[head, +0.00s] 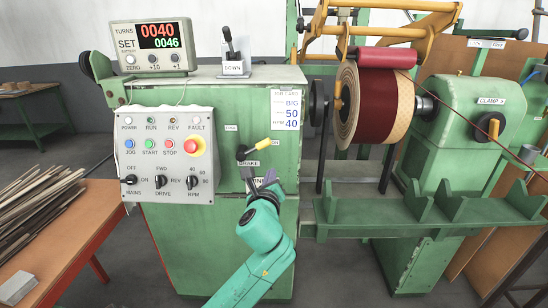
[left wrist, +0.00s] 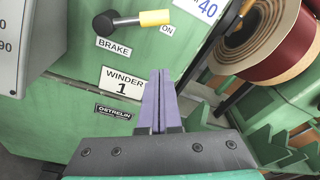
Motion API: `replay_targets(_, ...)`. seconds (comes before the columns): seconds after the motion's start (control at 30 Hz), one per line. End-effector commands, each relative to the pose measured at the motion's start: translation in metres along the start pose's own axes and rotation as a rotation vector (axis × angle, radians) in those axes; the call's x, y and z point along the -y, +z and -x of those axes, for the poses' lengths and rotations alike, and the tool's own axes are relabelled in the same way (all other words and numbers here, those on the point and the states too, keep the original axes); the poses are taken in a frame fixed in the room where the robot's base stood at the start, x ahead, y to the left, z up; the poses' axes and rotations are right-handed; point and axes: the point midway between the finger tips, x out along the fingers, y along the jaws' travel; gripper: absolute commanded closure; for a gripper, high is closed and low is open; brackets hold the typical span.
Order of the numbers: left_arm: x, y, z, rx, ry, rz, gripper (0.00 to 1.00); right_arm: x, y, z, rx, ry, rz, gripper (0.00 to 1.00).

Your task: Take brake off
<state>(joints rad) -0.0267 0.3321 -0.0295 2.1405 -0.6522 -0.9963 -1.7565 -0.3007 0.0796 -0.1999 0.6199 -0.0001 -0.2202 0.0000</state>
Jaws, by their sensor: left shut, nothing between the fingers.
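The brake lever (head: 255,147) is a dark lever with a yellow grip on the green machine's front. It points up and to the right, with its grip near the ON label. In the left wrist view the brake lever (left wrist: 140,20) lies above the BRAKE label (left wrist: 114,47), its yellow grip pointing right. My left gripper (head: 265,182) is shut and empty, just below the lever and apart from it. In the left wrist view the purple fingers of my left gripper (left wrist: 160,75) are together, below the grip. My right gripper is not seen.
The control panel (head: 169,153) with knobs and a red emergency button sits left of the lever. A wound coil (head: 375,108) and green rails (head: 430,208) stand to the right. An orange-edged table (head: 60,245) with strips is at the left.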

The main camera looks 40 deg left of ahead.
Motion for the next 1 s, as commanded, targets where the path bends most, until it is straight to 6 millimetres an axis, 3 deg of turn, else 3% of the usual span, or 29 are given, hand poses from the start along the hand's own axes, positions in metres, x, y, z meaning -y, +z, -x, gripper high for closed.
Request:
replay_targets(0.27,0.000,-0.001,-0.014,-0.003,0.001,0.002,1.00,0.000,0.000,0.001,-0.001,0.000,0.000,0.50)
replay_targets(0.67,0.000,-0.001,-0.099,-0.003,0.001,0.004,1.00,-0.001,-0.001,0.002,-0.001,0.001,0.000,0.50)
replay_targets(0.8,0.002,0.024,-0.093,-0.003,-0.001,0.005,1.00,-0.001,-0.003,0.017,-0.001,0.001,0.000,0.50)
replay_targets(1.0,0.000,0.036,-0.088,-0.004,-0.001,0.003,1.00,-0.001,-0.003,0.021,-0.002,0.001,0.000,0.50)
